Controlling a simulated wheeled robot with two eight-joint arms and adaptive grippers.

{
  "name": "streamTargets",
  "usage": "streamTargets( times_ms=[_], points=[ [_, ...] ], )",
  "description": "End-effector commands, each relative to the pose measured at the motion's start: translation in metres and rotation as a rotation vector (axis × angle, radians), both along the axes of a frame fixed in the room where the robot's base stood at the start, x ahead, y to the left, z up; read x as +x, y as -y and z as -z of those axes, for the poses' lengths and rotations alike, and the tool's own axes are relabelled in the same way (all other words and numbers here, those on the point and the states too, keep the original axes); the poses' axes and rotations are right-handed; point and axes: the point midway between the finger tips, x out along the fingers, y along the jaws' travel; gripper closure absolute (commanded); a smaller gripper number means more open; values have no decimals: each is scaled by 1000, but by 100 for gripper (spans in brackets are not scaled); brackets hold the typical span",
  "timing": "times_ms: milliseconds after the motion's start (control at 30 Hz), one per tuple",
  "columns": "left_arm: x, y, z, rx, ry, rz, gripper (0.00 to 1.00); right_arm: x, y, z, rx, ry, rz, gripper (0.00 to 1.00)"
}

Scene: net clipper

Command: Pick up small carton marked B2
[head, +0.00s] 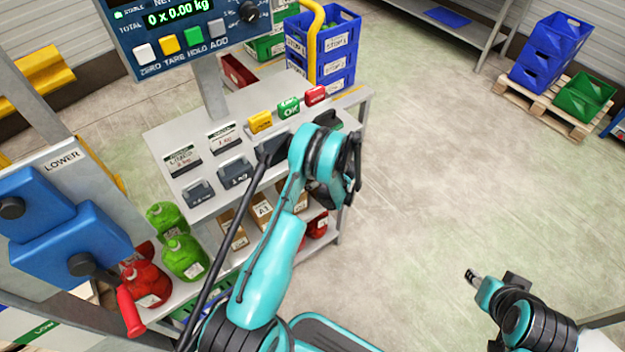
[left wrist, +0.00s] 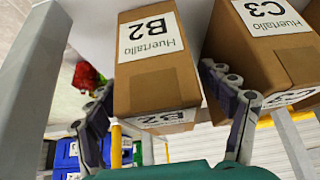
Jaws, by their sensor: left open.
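The brown carton marked B2 (left wrist: 155,75) fills the middle of the left wrist view, with white labels on two faces. My left gripper (left wrist: 168,122) is open, one finger on either side of the near end of the B2 carton. The right finger lies in the narrow gap between B2 and the carton marked C3 (left wrist: 275,50). I cannot tell whether either finger touches B2. In the head view my left arm and wrist cover that gripper and B2. My right gripper (head: 474,277) is at the lower right over bare floor, far from the cartons; its opening is unclear.
A carton marked A1 (head: 262,209) shows among other cartons on the shelf below the grey scale bench (head: 225,128). Green jugs (head: 184,256) and a red jug (head: 148,283) stand left of it. The floor (head: 430,160) to the right is clear.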

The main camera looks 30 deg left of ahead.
Motion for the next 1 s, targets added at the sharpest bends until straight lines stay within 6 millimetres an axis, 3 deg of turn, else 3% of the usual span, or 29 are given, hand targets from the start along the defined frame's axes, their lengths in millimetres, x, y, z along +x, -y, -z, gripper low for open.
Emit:
streamTargets(
  times_ms=[167,467,533,767,1000],
  points=[
    [4,-9,0,0,0,1,19,0,0,3,0,0,0,60],
    [21,-52,2,0,0,-1,19,0,0,20,0,0,0,60],
    [22,-53,11,0,0,1,19,0,0,27,0,0,0,60],
    [23,-54,9,0,0,2,19,0,0,25,0,0,0,60],
    [23,-54,9,0,0,2,82,0,0,25,0,0,0,60]
  ],
)
